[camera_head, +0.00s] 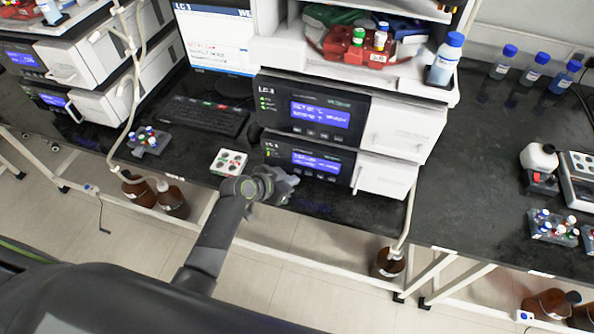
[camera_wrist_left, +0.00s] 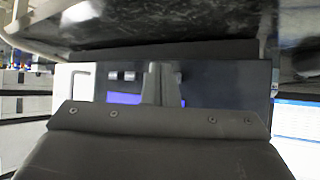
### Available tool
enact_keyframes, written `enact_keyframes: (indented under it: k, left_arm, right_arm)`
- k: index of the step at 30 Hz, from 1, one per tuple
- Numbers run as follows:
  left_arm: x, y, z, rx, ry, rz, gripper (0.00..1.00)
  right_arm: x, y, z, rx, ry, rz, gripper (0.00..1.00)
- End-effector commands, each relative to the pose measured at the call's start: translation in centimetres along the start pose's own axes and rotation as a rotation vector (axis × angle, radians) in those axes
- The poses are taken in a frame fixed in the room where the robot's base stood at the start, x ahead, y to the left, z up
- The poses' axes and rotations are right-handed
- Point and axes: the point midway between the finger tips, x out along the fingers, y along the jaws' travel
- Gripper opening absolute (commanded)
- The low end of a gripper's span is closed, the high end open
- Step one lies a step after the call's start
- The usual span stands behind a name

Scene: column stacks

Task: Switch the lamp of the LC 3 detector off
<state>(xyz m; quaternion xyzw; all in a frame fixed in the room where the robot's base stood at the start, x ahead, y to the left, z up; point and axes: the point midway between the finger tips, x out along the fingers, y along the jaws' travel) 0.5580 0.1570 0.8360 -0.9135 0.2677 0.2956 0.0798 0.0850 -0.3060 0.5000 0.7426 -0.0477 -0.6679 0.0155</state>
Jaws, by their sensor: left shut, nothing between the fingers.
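The LC 3 stack stands in the middle of the head view, with an upper unit (camera_head: 280,115) and a lower unit (camera_head: 282,150). Each has a dark front panel, a lit blue screen and small buttons; the labels are too small to tell which unit is the detector. My left gripper (camera_head: 291,184) is shut and empty, close in front of the lower unit's lower left front. The left wrist view, turned upside down, shows the fingers (camera_wrist_left: 162,85) before a dark panel (camera_wrist_left: 220,80) with pale buttons and a blue screen (camera_wrist_left: 125,98). Contact cannot be told. My right gripper is out of view.
A white tray with vials (camera_head: 229,162) sits left of the gripper, near the bench edge. A keyboard (camera_head: 205,116) and a monitor (camera_head: 215,40) stand behind it. Bottles and a red vial rack (camera_head: 345,52) top the stack. The bench right of the stack has free room.

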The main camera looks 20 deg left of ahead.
Motion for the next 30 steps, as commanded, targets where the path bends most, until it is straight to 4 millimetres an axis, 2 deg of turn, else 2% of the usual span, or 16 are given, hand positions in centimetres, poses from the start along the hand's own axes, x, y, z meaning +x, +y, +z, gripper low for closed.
enact_keyframes:
  k: [30]
  left_arm:
    - [0.58, -0.45, -0.46, 0.000, 0.000, 0.000, 0.00]
  right_arm:
    - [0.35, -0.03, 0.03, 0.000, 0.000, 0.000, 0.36]
